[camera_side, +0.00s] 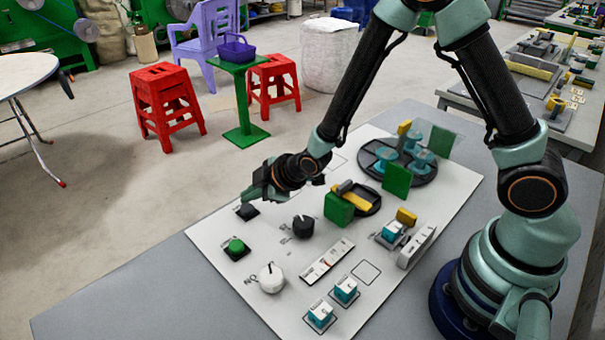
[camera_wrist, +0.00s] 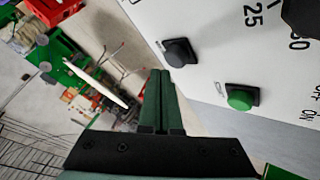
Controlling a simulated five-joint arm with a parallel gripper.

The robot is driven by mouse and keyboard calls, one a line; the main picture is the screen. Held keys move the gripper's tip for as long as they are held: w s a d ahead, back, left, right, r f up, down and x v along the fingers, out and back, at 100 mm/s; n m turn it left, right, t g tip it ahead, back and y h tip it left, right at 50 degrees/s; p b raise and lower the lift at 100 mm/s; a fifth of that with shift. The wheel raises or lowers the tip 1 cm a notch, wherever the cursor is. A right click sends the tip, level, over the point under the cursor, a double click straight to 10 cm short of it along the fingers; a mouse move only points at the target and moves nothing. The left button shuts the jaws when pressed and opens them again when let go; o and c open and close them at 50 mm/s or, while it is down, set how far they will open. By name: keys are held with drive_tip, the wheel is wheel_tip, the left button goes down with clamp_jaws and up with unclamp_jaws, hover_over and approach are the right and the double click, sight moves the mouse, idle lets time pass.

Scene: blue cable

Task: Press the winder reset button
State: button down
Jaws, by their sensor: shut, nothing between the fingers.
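Two push buttons sit on the white panel (camera_side: 215,228): a black one (camera_side: 247,211) and a green one (camera_side: 237,246). The wrist view also shows the black button (camera_wrist: 179,52) and the green button (camera_wrist: 241,98). Their small labels are too blurred to read, so I cannot tell which is the winder reset. My gripper (camera_side: 248,194) is shut and empty, just above and behind the black button in the side view. In the wrist view its fingertips (camera_wrist: 160,73) lie left of both buttons. I see no contact with either button.
A black knob (camera_side: 303,227) and a white dial (camera_side: 271,279) stand on the panel. Teal blocks (camera_side: 345,290), a green block (camera_side: 338,209) and a round dark tray (camera_side: 372,172) are farther right. Red stools (camera_side: 165,105) stand on the floor beyond the table. Space left of the panel is open.

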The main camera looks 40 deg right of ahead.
sight(252, 208)
drive_tip(key=shift+f, duration=0.15)
drive_tip(key=shift+d+f, duration=0.1)
drive_tip(key=shift+f, duration=0.2)
drive_tip(key=shift+f, duration=0.5)
idle(1.0)
drive_tip(key=shift+r, duration=0.9)
drive_tip(key=shift+r, duration=2.5)
drive_tip(key=shift+r, duration=0.1)
